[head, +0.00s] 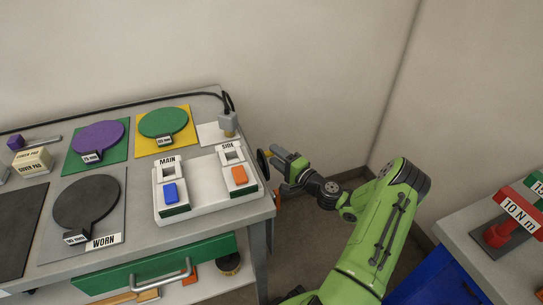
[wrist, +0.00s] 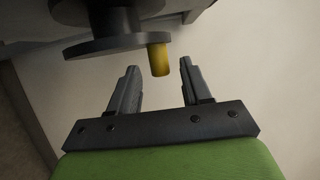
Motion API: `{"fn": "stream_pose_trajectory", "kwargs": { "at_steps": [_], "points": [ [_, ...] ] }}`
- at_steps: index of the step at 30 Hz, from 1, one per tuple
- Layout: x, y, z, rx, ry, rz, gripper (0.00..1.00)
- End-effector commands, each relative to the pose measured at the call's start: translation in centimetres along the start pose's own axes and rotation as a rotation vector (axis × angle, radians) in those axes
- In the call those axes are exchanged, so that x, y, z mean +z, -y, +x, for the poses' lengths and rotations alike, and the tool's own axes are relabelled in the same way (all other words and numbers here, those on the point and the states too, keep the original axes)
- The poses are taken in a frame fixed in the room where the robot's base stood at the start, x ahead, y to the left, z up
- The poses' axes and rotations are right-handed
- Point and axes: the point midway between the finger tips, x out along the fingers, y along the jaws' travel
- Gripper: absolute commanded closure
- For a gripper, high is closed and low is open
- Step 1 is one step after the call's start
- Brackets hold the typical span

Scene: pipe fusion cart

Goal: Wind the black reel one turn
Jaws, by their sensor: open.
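The black reel (head: 263,164) is mounted on the right side of the cart and is seen nearly edge-on in the head view. In the wrist view it is a dark disc (wrist: 112,46) with a yellow crank peg (wrist: 159,60) standing out near its rim. My gripper (head: 272,160) is at the reel, coming from the right. In the wrist view my gripper (wrist: 158,68) is open, with the end of the yellow peg between its fingertips. There is a gap on both sides, and I cannot tell how deep the peg sits.
The cart top (head: 136,180) holds a white two-switch panel (head: 205,208), several round plates on mats and a grey plug (head: 228,122). A green drawer (head: 150,268) is below. A second bench with a red 10 N m block (head: 520,208) is at right. The floor between is clear.

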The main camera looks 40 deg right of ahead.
Motion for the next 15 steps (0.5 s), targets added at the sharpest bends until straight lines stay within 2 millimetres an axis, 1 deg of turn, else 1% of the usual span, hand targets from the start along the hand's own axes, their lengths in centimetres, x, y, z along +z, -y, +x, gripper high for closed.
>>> {"fn": "stream_pose_trajectory", "kwargs": {
  "at_steps": [1, 3, 6, 13, 14, 15],
  "points": [
    [0.1, -0.1, 1.0, -0.002, 0.002, -0.004, 0.52],
    [0.0, -0.1, 1.9, 0.0, 0.001, -0.003, 0.52],
    [0.0, 0.0, 2.6, -0.001, 0.0, -0.002, 0.52],
    [-0.1, 0.0, 2.8, 0.0, -0.001, 0.0, 0.52],
    [-0.1, 0.0, 2.8, 0.0, -0.001, 0.0, 0.53],
    [-0.1, 0.0, 2.8, 0.0, -0.001, 0.0, 0.59]
  ]
}}
